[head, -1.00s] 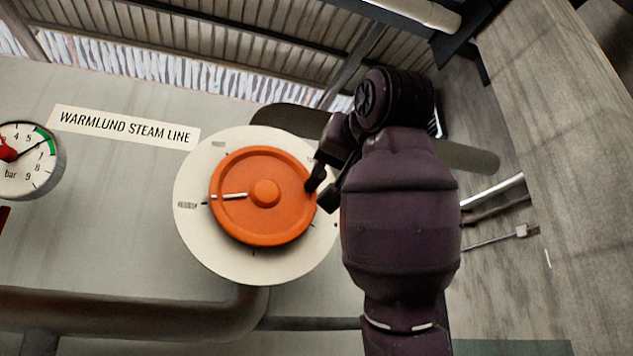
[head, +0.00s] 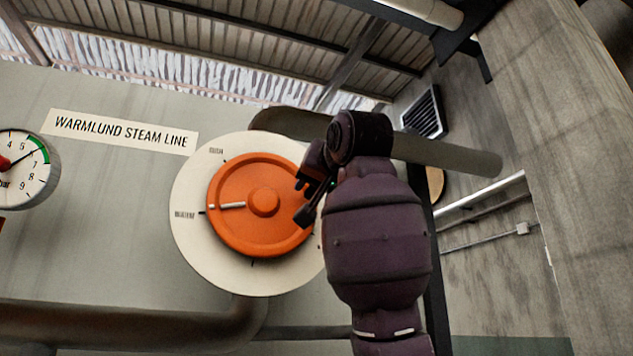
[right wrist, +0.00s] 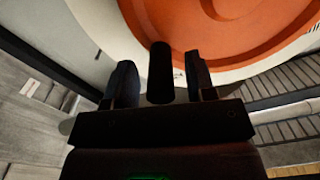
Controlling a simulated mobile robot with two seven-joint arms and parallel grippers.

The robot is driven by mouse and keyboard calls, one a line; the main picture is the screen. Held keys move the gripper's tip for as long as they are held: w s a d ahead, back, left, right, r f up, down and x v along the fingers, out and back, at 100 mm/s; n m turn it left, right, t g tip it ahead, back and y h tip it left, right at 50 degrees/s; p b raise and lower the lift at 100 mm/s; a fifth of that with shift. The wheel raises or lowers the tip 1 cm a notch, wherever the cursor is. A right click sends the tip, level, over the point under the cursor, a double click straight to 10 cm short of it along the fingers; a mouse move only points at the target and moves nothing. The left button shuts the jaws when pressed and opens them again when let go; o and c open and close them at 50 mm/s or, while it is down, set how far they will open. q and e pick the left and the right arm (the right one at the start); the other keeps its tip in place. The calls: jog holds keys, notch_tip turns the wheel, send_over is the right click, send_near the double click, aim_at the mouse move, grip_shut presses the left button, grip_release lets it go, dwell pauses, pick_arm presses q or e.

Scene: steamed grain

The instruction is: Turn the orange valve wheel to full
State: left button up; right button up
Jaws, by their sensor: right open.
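The orange valve wheel (head: 243,237) is mounted on a round cream dial plate (head: 190,245) with small labels and tick marks. The white pointer line on the wheel points left, towards a label on the plate's left side. My right gripper (head: 302,203) is at the wheel's right edge in the head view, and its arm covers the plate's right side. My left gripper is not in view.
A pressure gauge (head: 28,175) with a red hub sits at the far left. A sign (head: 120,130) reads "WARMLUND STEAM LINE". A thick pipe (head: 130,325) runs below, and another pipe (head: 450,158) passes behind my right arm. A concrete wall stands at right.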

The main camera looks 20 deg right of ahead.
jog(key=shift+w, duration=0.3)
jog(key=shift+c, duration=0.2)
grip_shut()
jog(key=shift+r, duration=0.1)
